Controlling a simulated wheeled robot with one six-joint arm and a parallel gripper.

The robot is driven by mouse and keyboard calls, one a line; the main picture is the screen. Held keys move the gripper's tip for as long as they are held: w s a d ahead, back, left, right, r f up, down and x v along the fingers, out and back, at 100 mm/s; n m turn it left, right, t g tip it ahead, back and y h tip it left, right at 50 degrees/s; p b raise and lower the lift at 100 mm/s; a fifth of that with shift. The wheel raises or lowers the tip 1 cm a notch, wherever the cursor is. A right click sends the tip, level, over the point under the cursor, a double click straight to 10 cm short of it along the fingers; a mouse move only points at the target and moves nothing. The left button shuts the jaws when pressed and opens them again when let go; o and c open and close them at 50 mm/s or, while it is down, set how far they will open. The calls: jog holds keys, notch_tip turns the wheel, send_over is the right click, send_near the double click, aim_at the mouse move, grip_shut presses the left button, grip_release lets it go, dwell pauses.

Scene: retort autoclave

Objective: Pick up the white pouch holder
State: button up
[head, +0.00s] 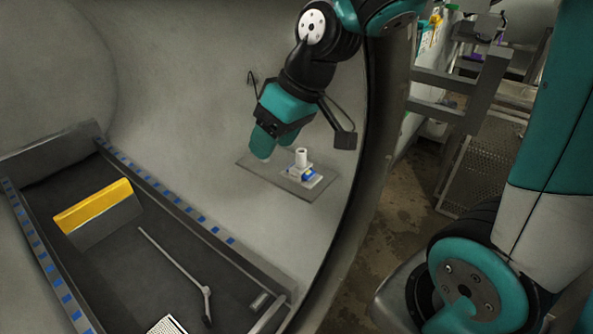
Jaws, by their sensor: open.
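A small white holder (303,177) with an upright white cylinder on top and a blue part at its side stands on a thin grey plate (261,172) inside the vessel. I take it to be the white pouch holder. My gripper (268,145), with teal fingers, hangs just up and left of it in the picture, over the plate. The gripper is open and nothing shows between its fingers. I see no contact with the holder, but the depth between them is hard to judge.
A dark tray (62,150) with blue-marked rails lies at lower left. It holds a yellow-topped block (93,206), a thin rod (172,256) and a white ribbed piece (167,326). The vessel's curved wall and rim (340,235) stand close by the plate. Metal racks (470,110) stand outside.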

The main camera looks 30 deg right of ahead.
jog(key=w+d+f+m+t+h+b, duration=0.1)
jog(key=w+d+f, duration=0.2)
jog(key=w+d, duration=0.25)
jog(key=w+d+f+m+t+h, duration=0.1)
jog(key=w+d+f, duration=0.25)
jog(key=d, duration=0.35)
jog(key=t+h, duration=0.1)
send_near(302, 153)
jog(key=shift+m, duration=0.4)
jog(key=x, duration=0.2)
jog(key=p+x, duration=0.1)
jog(key=x, duration=0.1)
jog(key=d+x, duration=0.1)
jog(key=x, duration=0.1)
jog(key=shift+w+r+p, duration=0.15)
jog(key=shift+w+p, duration=0.1)
jog(key=shift+p, duration=0.05)
jog(key=shift+p+x, duration=0.85)
jog(key=shift+x, duration=1.95)
jog(key=shift+s, duration=0.1)
grip_shut()
